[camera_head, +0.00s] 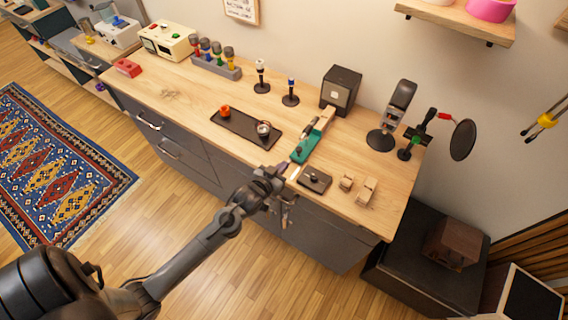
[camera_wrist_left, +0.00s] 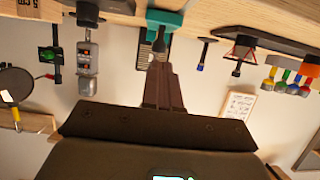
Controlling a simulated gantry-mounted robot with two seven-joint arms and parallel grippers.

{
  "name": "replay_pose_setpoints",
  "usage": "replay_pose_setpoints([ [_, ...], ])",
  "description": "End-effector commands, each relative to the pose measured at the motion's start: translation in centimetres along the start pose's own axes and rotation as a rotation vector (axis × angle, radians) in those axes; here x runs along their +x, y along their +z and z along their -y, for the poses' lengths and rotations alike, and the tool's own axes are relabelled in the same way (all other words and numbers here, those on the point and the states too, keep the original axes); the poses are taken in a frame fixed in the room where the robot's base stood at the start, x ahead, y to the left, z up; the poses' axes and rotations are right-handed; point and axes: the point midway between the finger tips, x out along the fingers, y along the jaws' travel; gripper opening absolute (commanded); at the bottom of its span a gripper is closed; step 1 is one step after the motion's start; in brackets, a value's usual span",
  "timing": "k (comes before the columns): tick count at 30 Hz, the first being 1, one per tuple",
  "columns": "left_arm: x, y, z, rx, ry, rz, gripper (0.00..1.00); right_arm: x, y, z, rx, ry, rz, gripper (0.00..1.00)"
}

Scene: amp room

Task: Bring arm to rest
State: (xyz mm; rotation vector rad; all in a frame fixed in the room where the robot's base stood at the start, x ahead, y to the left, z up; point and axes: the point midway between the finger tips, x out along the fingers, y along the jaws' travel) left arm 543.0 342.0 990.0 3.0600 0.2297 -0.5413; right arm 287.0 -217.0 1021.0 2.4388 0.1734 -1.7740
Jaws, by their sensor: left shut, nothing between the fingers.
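My left arm comes in from the lower left in the head view. My right gripper is in neither view.
A dark tray (camera_head: 232,124) with an orange cup and a metal cup lies left of my gripper. A small dark board (camera_head: 315,180) and wooden blocks (camera_head: 366,190) lie to its right. The floor in front of the drawers is clear.

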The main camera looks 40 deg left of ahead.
Motion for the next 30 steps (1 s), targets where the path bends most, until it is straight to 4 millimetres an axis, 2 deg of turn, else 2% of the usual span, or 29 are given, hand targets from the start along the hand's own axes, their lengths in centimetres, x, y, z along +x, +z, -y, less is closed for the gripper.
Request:
replay_pose_setpoints([
  [6, -0.1, 0.4, 0.1, 0.001, 0.0, 0.007, 0.0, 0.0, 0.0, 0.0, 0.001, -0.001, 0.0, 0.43],
  [8, -0.4, 1.2, 0.1, 0.002, -0.001, 0.019, 0.0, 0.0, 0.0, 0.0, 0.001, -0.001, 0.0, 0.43],
  [11, -1.4, 3.4, -0.1, 0.003, 0.002, 0.055, 0.0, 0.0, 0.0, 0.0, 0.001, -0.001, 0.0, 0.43],
  [12, -2.2, 4.4, -0.4, 0.003, 0.01, 0.07, 0.0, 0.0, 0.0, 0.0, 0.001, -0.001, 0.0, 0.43],
  [14, -3.9, 5.0, -1.6, 0.0, 0.032, 0.08, 0.0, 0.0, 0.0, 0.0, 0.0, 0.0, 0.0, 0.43],
  [21, -13.5, 6.3, -7.2, 0.036, 0.125, 0.355, 0.0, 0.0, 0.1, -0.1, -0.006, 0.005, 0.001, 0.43],
  [27, -20.7, 5.6, -9.2, 0.124, 0.18, 0.605, 0.0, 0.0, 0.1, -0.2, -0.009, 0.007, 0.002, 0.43],
  [30, -23.2, 5.0, -9.4, 0.171, 0.196, 0.702, 0.0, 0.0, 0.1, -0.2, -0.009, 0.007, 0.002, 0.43],
])
